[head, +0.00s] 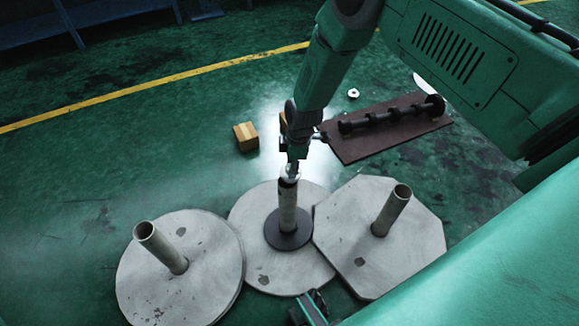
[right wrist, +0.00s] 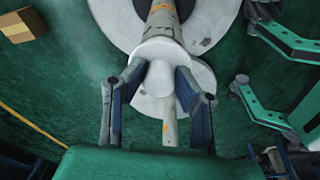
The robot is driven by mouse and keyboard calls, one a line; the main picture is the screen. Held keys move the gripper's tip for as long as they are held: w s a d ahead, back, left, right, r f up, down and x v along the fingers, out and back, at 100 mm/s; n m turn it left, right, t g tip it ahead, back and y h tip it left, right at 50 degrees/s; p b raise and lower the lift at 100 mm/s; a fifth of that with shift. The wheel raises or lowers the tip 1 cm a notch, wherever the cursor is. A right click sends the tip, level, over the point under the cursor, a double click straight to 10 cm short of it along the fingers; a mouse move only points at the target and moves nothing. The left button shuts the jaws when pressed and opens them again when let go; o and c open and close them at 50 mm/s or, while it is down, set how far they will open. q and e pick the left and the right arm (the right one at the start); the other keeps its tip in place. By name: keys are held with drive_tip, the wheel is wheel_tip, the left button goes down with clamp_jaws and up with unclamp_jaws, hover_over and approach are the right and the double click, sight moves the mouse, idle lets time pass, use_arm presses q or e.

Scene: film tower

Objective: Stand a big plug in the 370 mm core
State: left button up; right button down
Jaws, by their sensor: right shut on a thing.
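My right gripper (head: 291,158) points down above the middle upright core (head: 288,214) and is shut on a pale plug (head: 290,172). In the right wrist view the plug (right wrist: 160,76) shows as a white rounded piece between the two fingers (right wrist: 158,92), with a wider rim beyond it. The plug lines up with the core's top end. I cannot tell whether it is seated or just above. The core stands on a dark disc (head: 289,240). A dark piece at the bottom edge may be my left gripper (head: 313,306); its fingers are unclear.
The middle round plate (head: 262,275) lies between a left round plate (head: 200,290) with a tube (head: 160,248) and an octagonal plate (head: 410,250) with a tube (head: 391,210). A cardboard box (head: 246,137) and a brown board (head: 365,146) with a dark shaft (head: 390,114) lie behind.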

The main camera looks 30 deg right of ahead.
drive_tip(key=shift+a+r, duration=0.1)
drive_tip(key=shift+a, duration=0.25)
drive_tip(key=shift+d+f+b, duration=0.3)
drive_tip(key=shift+f, duration=0.25)
drive_tip(key=shift+a, duration=0.15)
drive_tip(key=shift+r, duration=0.35)
drive_tip(key=shift+r+p, duration=0.15)
drive_tip(key=shift+p, duration=0.15)
